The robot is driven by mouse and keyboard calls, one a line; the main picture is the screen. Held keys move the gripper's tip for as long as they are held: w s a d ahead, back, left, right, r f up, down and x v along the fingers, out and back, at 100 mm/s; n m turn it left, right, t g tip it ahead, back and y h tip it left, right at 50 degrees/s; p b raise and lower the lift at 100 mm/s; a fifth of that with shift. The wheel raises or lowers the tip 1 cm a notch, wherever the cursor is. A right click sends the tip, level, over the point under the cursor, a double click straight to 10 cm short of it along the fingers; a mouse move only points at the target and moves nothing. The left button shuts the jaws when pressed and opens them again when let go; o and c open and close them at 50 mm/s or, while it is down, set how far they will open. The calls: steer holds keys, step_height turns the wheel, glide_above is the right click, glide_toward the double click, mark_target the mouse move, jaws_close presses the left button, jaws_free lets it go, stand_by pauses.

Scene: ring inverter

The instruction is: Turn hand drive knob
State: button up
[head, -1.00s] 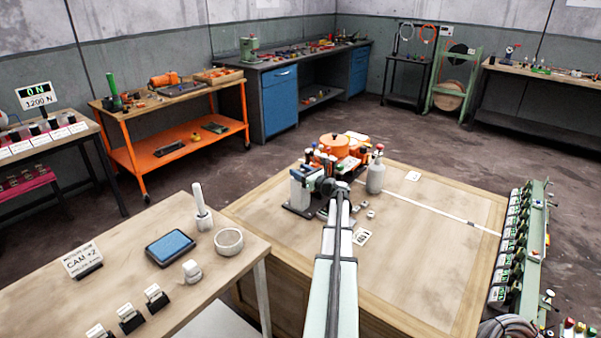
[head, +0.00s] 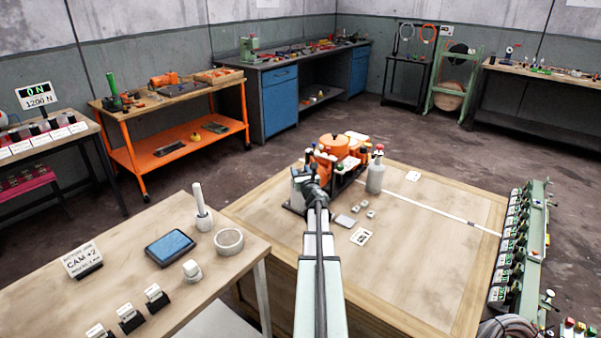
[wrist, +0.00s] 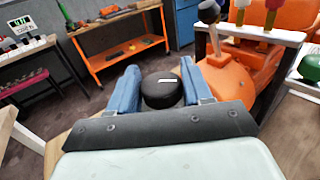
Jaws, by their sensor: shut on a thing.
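The hand drive knob (wrist: 161,91) is a black round knob with a short white mark on its top, seen in the wrist view. My gripper (wrist: 160,77) has a blue finger on each side of it and is shut on it. In the head view my gripper (head: 308,186) is at the left end of the machine on the wooden bench. My own arm and wrist hide the knob there. The machine's orange body (wrist: 232,90) stands right of the knob in the wrist view, and its orange drum (head: 336,144) shows in the head view.
A grey bottle (head: 376,176) stands right of the machine. Small pale blocks and a printed card (head: 361,237) lie in front of it on the bench (head: 430,260). A white-topped frame with coloured handles (wrist: 262,33) rises close to the right finger. The bench's right half is mostly clear.

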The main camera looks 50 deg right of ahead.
steer(key=shift+m+g+h, duration=0.3)
steer(key=shift+h, duration=0.1)
steer(key=o, duration=0.9)
steer(key=shift+o, duration=0.2)
steer(key=shift+s+a, duration=0.1)
steer(key=shift+s, duration=0.05)
steer(key=v, duration=1.3)
steer(key=shift+s, duration=0.2)
steer(key=shift+a, duration=0.15)
